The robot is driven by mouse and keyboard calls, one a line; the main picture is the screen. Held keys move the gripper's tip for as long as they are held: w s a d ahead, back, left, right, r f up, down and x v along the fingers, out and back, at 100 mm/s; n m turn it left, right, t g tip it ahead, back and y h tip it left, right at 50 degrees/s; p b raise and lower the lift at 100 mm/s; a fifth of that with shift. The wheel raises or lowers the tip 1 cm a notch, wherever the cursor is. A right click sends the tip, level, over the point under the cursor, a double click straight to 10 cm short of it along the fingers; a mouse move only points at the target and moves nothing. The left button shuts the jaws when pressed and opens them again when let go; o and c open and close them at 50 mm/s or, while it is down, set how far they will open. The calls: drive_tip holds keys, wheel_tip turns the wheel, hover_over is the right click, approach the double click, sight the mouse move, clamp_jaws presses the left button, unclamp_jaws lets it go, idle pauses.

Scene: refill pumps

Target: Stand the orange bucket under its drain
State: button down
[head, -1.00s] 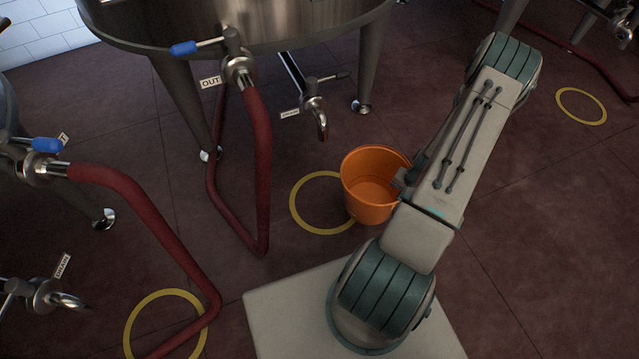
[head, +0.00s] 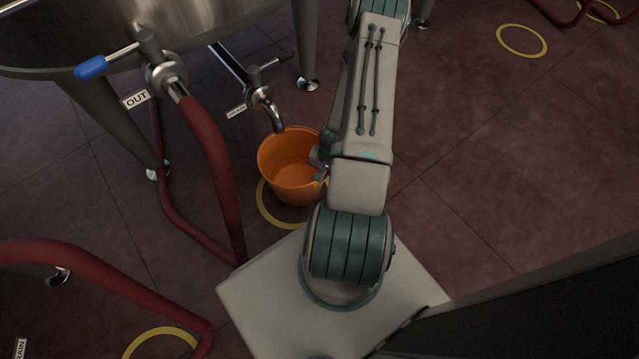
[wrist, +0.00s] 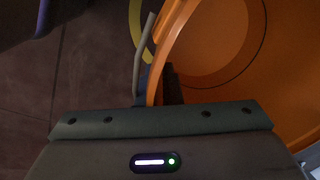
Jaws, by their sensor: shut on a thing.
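The orange bucket (head: 287,172) stands upright and looks empty, just below the drain spout (head: 275,118) of the middle tank. It covers part of a yellow floor ring (head: 268,212); the ring's near left part shows beside it. My gripper (head: 319,163) is shut on the bucket's right rim, partly hidden by my arm. In the wrist view the bucket's wall (wrist: 168,52) and inside fill the right side, with the rim between my fingers. Whether its base touches the floor is unclear.
A red hose (head: 222,165) hangs from the OUT valve (head: 168,75) left of the bucket. Tank legs (head: 306,45) stand behind it. Another hose (head: 100,280) crosses the near left. Open floor (head: 480,160) lies to the right.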

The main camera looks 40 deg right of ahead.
drive_tip(key=shift+a+f, duration=0.45)
drive_tip(key=shift+a, duration=0.2)
drive_tip(key=shift+w+f+b, duration=0.1)
drive_tip(key=shift+f+b, duration=1.05)
drive_tip(key=shift+f, duration=0.8)
drive_tip(key=shift+f, duration=0.15)
drive_tip(key=c, duration=1.6)
unclamp_jaws()
